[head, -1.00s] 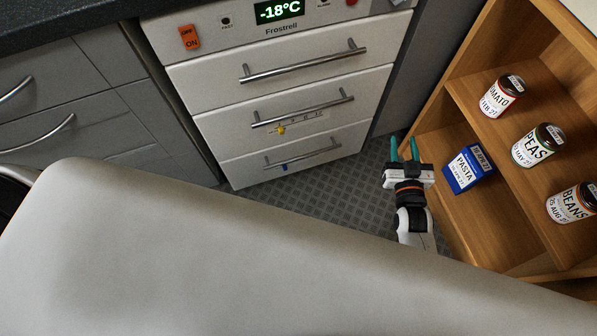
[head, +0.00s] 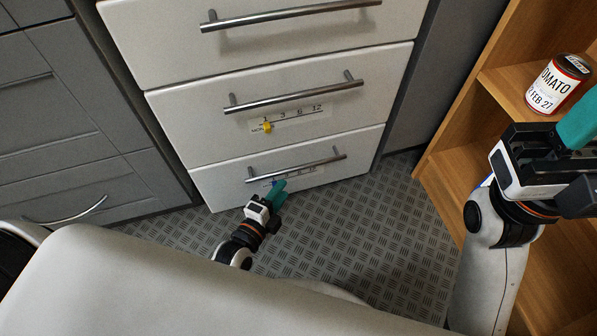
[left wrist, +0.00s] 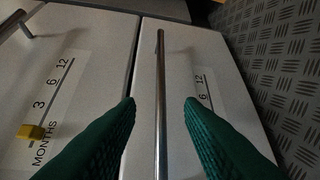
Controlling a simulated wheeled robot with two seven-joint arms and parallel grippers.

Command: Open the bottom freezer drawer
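The bottom freezer drawer (head: 340,178) is a white front, shut and in line with the drawers above. Its metal bar handle (head: 318,160) runs across the face over a month scale with a blue slider (head: 273,184). My left gripper (head: 280,188) is at the handle's left part. In the left wrist view its green fingers (left wrist: 160,104) are open, one on each side of the bar handle (left wrist: 160,60), with gaps to both; how deep the bar lies between them is unclear. My right gripper (head: 572,130) is at the right edge, partly cut off, its opening unclear.
The middle drawer (head: 190,122) has a handle and a yellow slider (head: 267,127). Grey cabinets (head: 70,110) stand left. The patterned floor (head: 370,215) before the freezer is clear.

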